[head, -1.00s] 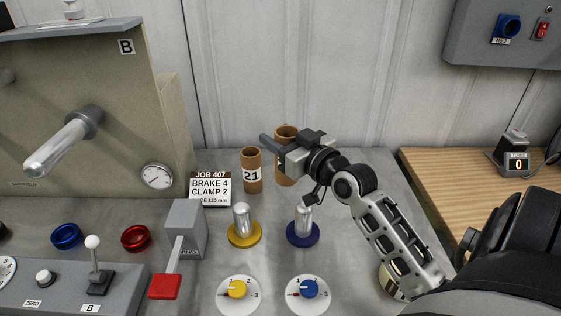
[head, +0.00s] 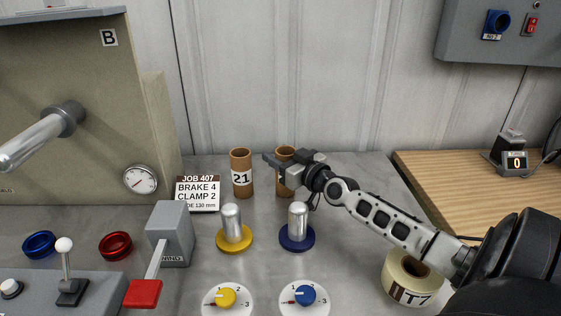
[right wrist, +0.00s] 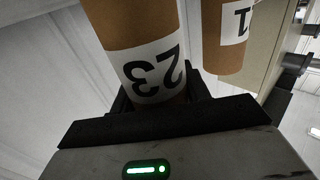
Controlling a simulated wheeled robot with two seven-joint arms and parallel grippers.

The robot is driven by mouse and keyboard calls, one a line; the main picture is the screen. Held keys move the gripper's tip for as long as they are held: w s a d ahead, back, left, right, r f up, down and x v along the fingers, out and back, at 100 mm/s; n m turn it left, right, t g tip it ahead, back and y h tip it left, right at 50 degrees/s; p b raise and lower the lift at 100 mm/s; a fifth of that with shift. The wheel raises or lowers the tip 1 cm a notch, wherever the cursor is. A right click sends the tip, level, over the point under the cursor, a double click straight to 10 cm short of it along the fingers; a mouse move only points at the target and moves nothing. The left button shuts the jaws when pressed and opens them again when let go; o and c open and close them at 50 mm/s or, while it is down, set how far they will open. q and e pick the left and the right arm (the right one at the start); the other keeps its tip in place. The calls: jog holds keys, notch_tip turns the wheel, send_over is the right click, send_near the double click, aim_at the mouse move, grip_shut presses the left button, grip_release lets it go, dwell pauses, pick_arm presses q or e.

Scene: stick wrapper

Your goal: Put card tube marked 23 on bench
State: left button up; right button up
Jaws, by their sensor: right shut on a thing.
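The brown card tube marked 23 (right wrist: 150,70) fills the right wrist view, its white label upside down there. In the head view the same tube (head: 285,153) stands upright at the back of the grey bench (head: 350,215), its label hidden behind my gripper. My right gripper (head: 277,166) is shut on this tube. The tube's foot appears at or close to the bench top; I cannot tell if it touches. The card tube marked 21 (head: 240,185) stands upright just left of it and also shows in the right wrist view (right wrist: 228,45). My left gripper is not in view.
A job card (head: 198,194) stands left of the tubes. Yellow (head: 234,237) and blue (head: 297,237) based metal posts stand in front, with dials nearer. A roll marked T7 (head: 408,280) sits right, under my arm. A wooden top (head: 460,185) lies further right.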

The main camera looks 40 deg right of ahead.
jog(key=o, duration=1.1)
jog(key=shift+c, duration=0.2)
jog(key=s, duration=1.2)
jog(key=shift+b, duration=0.35)
jog(key=shift+a+r, duration=0.1)
jog(key=shift+w, duration=0.1)
